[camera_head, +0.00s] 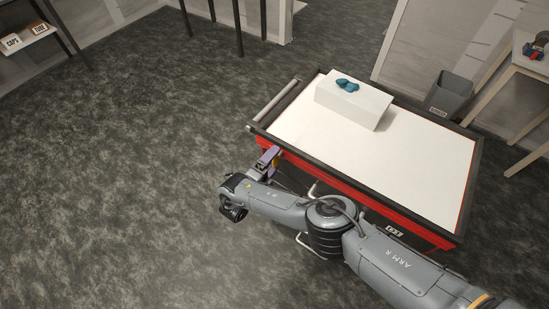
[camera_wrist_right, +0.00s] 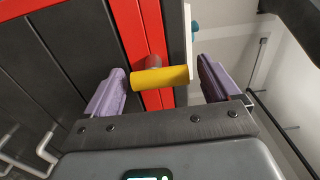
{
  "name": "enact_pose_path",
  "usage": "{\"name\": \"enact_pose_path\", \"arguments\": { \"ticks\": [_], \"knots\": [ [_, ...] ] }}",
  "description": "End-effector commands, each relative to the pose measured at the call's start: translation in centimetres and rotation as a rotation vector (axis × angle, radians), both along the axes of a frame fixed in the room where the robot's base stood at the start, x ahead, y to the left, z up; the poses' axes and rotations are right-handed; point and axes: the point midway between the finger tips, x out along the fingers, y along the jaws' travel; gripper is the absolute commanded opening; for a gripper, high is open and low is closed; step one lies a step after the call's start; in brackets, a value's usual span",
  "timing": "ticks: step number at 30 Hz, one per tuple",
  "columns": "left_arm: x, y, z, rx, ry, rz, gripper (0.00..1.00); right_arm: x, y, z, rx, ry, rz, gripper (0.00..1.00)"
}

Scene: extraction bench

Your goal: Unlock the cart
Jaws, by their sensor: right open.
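The cart (camera_head: 415,155) is red and dark grey with a white top and stands right of centre in the head view. A yellow cylindrical handle (camera_wrist_right: 162,78) sticks out of its red and dark side, with a reddish round part behind it. My right gripper (camera_head: 268,158) is at the cart's near left corner, beside the side wall. In the right wrist view its purple fingers (camera_wrist_right: 163,88) are open, one on each side of the yellow handle, with a gap visible on both sides. My left gripper is in neither view.
A white box (camera_head: 350,101) with a teal object (camera_head: 347,85) on it stands on the cart top. A grey bin (camera_head: 449,95) and a side table (camera_head: 530,62) are beyond the cart. A shelf (camera_head: 28,36) is at the far left. The carpet on the left is clear.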

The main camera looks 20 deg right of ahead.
Motion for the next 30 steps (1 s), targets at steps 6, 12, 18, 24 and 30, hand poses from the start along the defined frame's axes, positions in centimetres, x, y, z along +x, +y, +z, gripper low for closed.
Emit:
{"name": "enact_pose_path", "arguments": {
  "ticks": [6, 12, 18, 24, 30],
  "knots": [
    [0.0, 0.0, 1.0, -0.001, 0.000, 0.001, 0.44, -2.2, 3.2, 0.1, 0.003, 0.005, 0.002, 0.89],
    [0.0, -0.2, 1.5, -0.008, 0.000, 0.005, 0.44, -4.1, 5.8, 0.0, 0.002, 0.004, 0.002, 0.89],
    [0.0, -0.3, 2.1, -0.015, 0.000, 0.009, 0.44, -5.2, 7.4, 0.1, 0.000, 0.004, 0.001, 0.89],
    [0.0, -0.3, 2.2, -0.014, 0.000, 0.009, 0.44, -5.5, 7.8, 0.0, 0.000, 0.002, 0.001, 0.89],
    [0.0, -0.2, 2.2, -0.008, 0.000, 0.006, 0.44, -5.5, 7.8, 0.0, 0.000, 0.002, 0.001, 0.89]
  ]
}}
